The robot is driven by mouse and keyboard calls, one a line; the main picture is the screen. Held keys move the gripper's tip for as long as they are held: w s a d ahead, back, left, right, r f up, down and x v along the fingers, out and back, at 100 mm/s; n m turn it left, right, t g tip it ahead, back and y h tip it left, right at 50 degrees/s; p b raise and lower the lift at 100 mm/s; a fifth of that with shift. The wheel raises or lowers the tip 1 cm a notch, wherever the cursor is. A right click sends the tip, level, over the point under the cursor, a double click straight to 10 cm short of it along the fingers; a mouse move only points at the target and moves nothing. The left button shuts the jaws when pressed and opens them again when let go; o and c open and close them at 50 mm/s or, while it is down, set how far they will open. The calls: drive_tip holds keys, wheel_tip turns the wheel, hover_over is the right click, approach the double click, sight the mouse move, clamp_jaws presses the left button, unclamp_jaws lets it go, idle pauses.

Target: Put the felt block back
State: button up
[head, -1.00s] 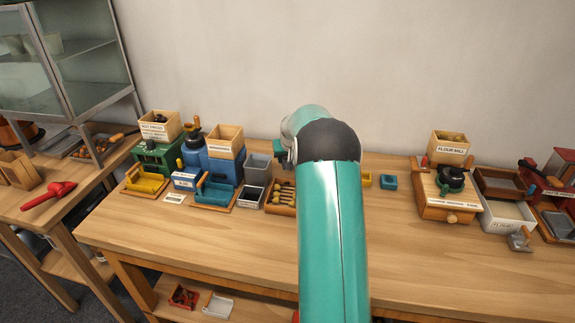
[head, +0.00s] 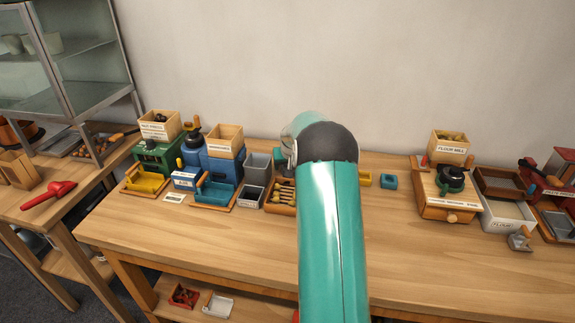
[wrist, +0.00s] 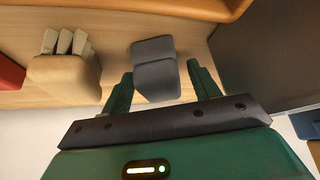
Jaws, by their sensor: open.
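A dark grey block (wrist: 155,62), which looks like the felt block, shows in the wrist view. It lies on a wooden surface. My gripper (wrist: 162,74) is open, with one green finger on each side of the grey block. The block reaches back toward the gap between the fingers. I cannot tell whether either finger touches it. In the head view my arm hides the gripper and this block.
In the wrist view a tan holder (wrist: 62,78) with pale pieces stands left of the block, and a red thing (wrist: 9,73) is beyond it. In the head view, a blue block (head: 389,181) lies right of my arm. The bench front (head: 250,245) is clear.

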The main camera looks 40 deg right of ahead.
drive_tip(key=v, duration=1.2)
drive_tip(key=shift+r, duration=0.15)
drive_tip(key=shift+s, duration=0.1)
